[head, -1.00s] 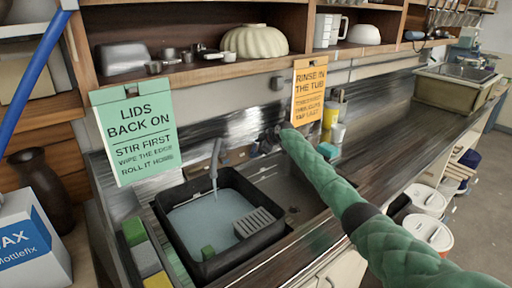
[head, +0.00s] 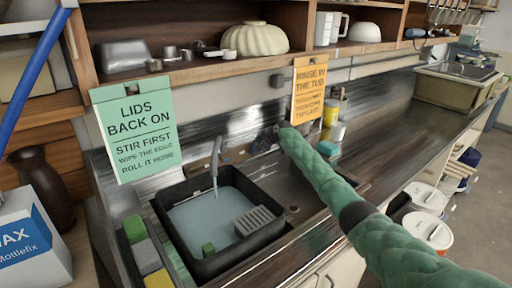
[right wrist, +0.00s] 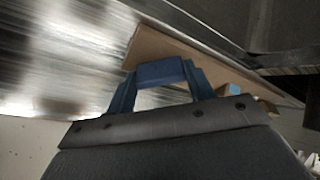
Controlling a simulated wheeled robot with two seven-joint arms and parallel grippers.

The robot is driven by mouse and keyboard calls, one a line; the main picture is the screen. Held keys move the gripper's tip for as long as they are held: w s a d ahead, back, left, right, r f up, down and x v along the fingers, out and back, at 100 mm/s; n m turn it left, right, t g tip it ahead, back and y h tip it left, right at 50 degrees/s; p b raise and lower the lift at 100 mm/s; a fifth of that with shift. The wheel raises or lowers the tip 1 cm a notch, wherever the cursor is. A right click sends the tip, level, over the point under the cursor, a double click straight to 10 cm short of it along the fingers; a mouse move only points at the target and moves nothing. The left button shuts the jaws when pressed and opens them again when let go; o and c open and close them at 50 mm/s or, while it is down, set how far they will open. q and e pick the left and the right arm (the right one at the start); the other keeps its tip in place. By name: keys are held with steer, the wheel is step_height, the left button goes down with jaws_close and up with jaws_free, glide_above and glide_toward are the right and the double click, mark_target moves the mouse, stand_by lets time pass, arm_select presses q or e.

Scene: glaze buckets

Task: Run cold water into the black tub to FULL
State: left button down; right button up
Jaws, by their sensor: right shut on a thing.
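The black tub (head: 165,212) stands in the sink below the spout (head: 215,158). A thin stream of water falls from the spout into it. Pale water (head: 200,222) covers the tub's floor, with dark wall showing above it. No fill mark can be made out. My right gripper (head: 270,138) is at the back of the sink, right of the spout. Its blue fingers (right wrist: 160,75) are shut in the right wrist view, on what seems to be a tap handle, mostly hidden. My left gripper is not in view.
Sponges (head: 145,253) line the sink's left edge. Green (head: 133,130) and orange (head: 309,90) signs hang behind.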

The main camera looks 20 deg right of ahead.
steer(key=shift+f+m, duration=0.1)
steer(key=shift+m, duration=0.5)
steer(key=shift+m+t, duration=0.4)
steer(key=shift+m, duration=0.4)
steer(key=shift+s+m+h, duration=0.1)
steer(key=shift+m+h, duration=0.3)
steer(key=shift+m, duration=0.1)
steer(key=shift+a+m, duration=0.1)
steer(key=shift+m, duration=0.3)
steer(key=shift+m+t+h+p, duration=0.3)
steer(key=shift+m+t+p, duration=0.15)
steer(key=shift+m, duration=1.05)
steer(key=shift+m+h+p, duration=0.3)
steer(key=shift+m+p, duration=0.05)
steer(key=shift+m, duration=0.15)
steer(key=o, duration=1)
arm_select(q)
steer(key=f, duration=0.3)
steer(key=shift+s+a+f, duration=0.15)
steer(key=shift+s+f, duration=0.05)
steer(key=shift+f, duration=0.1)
